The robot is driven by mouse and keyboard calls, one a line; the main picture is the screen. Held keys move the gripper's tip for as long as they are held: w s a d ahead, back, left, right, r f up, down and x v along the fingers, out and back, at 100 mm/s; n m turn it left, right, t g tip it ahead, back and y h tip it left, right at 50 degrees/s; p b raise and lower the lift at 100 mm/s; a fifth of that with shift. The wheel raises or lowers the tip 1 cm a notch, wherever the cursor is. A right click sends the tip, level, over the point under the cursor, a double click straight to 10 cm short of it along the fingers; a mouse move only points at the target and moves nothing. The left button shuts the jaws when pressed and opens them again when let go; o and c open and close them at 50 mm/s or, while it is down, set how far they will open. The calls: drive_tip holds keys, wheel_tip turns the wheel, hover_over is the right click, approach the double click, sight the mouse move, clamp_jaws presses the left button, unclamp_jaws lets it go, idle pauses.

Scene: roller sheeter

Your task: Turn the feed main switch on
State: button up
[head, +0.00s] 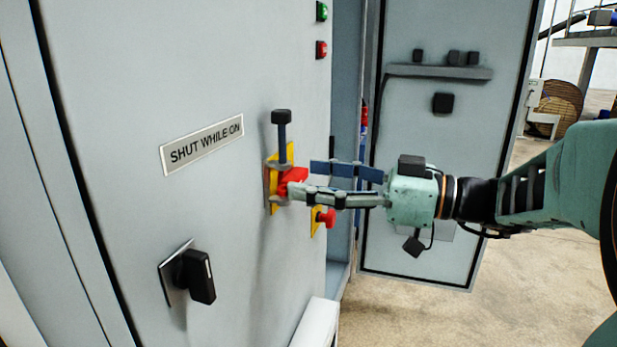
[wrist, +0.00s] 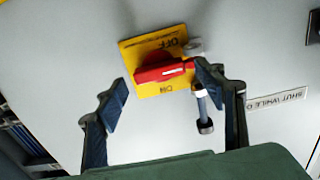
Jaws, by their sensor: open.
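The red switch handle (wrist: 160,73) sits on a yellow plate (wrist: 130,47) on the cabinet door. The plate reads OFF and ON, upside down in the wrist view. The handle lies roughly crosswise between the words, a white mark towards its right end; I cannot tell its setting. In the head view the red handle (head: 294,177) is partly hidden by my gripper (head: 300,181). My gripper (wrist: 161,79) is open, its fingers on either side of the handle, the right one close to its end. I cannot tell whether they touch. A dark lever (head: 282,140) with a black knob stands beside the handle.
A SHUT WHILE ON label (head: 202,144) and a black door handle (head: 194,275) are on the door. A red button on a yellow plate (head: 324,218) is below my fingers. Green (head: 321,11) and red (head: 321,49) buttons are above. An open cabinet panel (head: 440,150) stands behind my wrist.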

drive_tip(key=shift+w+a, duration=0.15)
drive_tip(key=shift+a, duration=0.25)
drive_tip(key=shift+c, duration=0.5)
drive_tip(key=c, duration=1.1)
drive_tip(key=shift+o, duration=0.2)
